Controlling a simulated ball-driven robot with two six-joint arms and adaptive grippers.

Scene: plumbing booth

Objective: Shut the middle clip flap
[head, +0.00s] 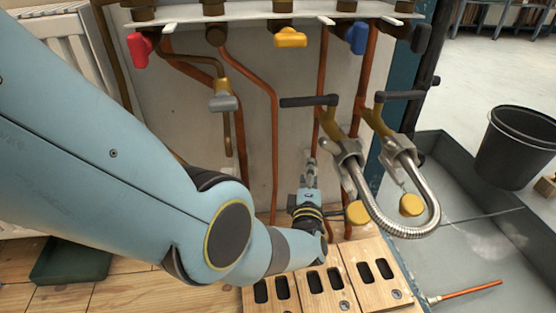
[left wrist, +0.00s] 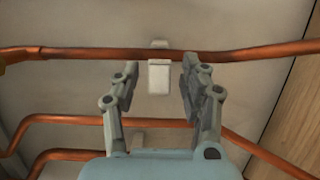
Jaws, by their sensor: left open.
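A small white clip (left wrist: 158,77) sits at a copper pipe (left wrist: 90,54) in the left wrist view. A pale tab shows above the pipe and a larger white block below it; I cannot tell how far the flap stands open. My left gripper (left wrist: 160,68) is open, with one finger on each side of the clip and nothing held. In the head view my left gripper (head: 310,172) is low by the back wall, near the copper pipes. The clip cannot be made out there. My right gripper is not in view.
Wooden boxes with slots (head: 325,285) stand below my left gripper. Valves with red (head: 140,47), yellow (head: 290,38) and blue handles line the top. A black bucket (head: 515,145) stands at right.

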